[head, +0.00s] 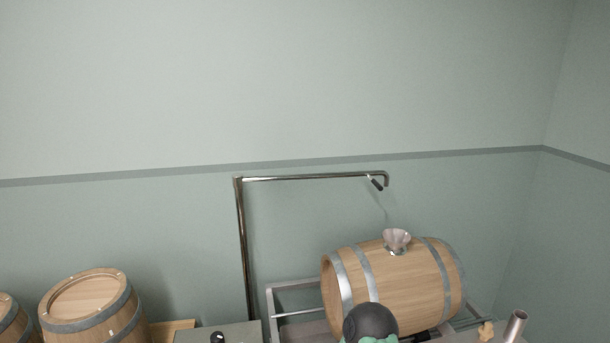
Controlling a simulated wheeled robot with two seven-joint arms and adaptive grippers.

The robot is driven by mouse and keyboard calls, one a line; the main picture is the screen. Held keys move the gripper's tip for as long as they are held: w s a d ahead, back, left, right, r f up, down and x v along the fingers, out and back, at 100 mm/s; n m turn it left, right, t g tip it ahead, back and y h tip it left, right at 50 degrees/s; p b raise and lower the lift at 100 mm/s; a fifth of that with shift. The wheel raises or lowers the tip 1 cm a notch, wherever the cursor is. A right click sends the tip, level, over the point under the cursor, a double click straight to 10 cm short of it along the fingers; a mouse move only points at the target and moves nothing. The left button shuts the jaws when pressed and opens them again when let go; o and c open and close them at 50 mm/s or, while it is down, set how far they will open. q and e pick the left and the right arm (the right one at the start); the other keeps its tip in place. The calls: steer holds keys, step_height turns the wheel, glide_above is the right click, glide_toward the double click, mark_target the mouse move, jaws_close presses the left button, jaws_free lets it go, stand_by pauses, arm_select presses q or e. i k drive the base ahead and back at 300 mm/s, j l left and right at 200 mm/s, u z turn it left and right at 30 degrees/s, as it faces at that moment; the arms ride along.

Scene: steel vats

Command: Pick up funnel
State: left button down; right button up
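The funnel (397,240) is a small, pale metallic cone. It sits wide end up in the top of a wooden barrel (400,288) lying on its side, with its lower end at the bung area. The barrel has grey metal hoops and rests on a grey frame. Neither of my grippers can be made out in the head view, and nothing is touching the funnel.
A steel pipe (243,240) rises behind the barrel and bends right, its end (376,183) above the funnel. A grey frame (290,298) surrounds the barrel. Upright barrels (90,308) stand at left. A dark rounded thing (370,320) is in front. A metal tube (515,326) is at right.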

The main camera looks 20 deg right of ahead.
mark_target(395, 238)
steer(key=k+z, duration=0.1)
steer(key=z, duration=1.3)
steer(key=i+l, duration=0.1)
steer(key=l, duration=0.15)
steer(key=i+l, duration=0.1)
steer(key=l+u, duration=0.05)
steer(key=l, duration=0.05)
